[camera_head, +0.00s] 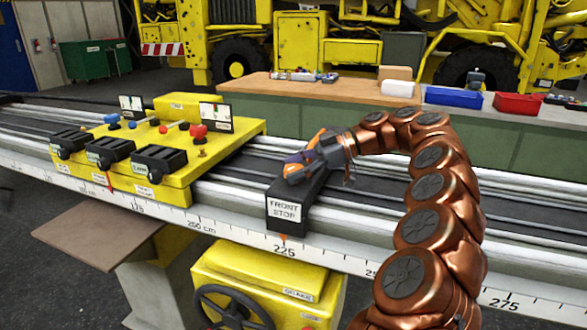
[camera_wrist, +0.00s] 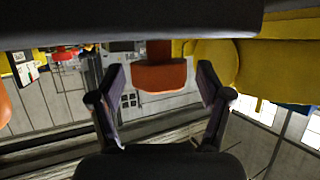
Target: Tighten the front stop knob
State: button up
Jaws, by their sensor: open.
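The front stop (camera_head: 287,208), a black block with a white "FRONT STOP" label, sits on the rail by the 225 mark of the scale. My gripper (camera_head: 296,170) is at the top of this block, its orange and purple end touching or very close to it.
A yellow control carriage (camera_head: 178,182) with black boxes and coloured knobs stands on the rail to the left. A yellow unit with a handwheel (camera_head: 228,308) is below the rail. Behind is a bench (camera_head: 330,91) with blue (camera_head: 454,97) and red (camera_head: 517,104) bins.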

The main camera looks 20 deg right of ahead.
jog(key=shift+c, duration=0.4)
jog(key=c, duration=1.1)
